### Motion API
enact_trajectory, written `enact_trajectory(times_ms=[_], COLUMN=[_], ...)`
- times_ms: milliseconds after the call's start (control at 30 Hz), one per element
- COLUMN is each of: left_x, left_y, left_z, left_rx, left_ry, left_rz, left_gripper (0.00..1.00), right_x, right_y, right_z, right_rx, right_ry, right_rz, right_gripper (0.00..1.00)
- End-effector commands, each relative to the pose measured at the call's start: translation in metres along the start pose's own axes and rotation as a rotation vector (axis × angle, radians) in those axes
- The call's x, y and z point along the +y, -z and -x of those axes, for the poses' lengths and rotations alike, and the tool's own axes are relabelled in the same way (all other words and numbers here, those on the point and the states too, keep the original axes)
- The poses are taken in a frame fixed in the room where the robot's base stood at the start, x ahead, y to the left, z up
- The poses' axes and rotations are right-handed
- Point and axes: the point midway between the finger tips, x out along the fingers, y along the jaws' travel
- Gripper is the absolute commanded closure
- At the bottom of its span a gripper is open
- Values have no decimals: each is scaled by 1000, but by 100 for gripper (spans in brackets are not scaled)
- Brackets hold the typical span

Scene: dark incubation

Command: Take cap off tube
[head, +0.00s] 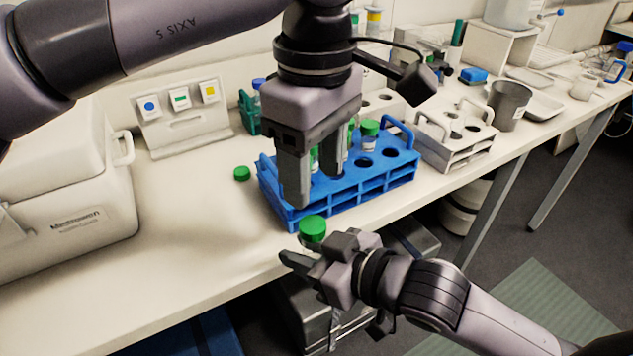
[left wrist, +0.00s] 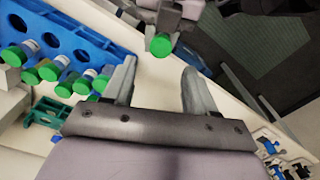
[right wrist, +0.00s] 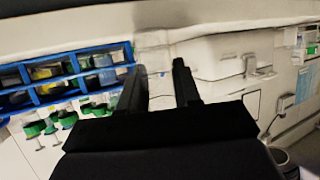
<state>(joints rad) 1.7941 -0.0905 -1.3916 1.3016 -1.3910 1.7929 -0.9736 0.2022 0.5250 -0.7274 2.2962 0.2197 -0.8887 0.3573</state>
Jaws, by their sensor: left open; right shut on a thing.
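A tube with a green cap (head: 312,228) stands in my right gripper (head: 300,262), in front of the blue rack. The cap is on top; most of the tube body is hidden by the gripper. My right gripper is shut on the tube; its fingers also show in the right wrist view (right wrist: 160,82). My left gripper (head: 316,190) is open and empty, fingers pointing down, above and behind the cap in the head view. In the left wrist view the green cap (left wrist: 160,45) lies beyond the gap between the open fingers (left wrist: 160,68), apart from them.
The blue rack (head: 350,196) holds several green-capped tubes behind my left gripper. A loose green cap (head: 242,173) lies on the bench left of it. A white rack (head: 455,150) and grey beaker (head: 508,105) stand right.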

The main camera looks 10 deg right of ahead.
Motion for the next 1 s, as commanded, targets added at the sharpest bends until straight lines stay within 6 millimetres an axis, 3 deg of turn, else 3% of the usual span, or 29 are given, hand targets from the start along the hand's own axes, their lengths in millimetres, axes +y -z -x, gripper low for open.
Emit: enact_trajectory(times_ms=[167,600,1000], left_x=[-1,-2,-1], left_y=[1,1,1], left_z=[-7,-68,-75], left_rx=[0,0,1], left_ry=[7,6,4], left_rz=[-32,-29,-29], left_gripper=[44,44,47], right_x=[0,0,0], right_y=[0,0,0], right_z=[0,0,0], right_rx=[0,0,0], right_ry=[0,0,0], right_rz=[0,0,0], right_gripper=[100,100,100])
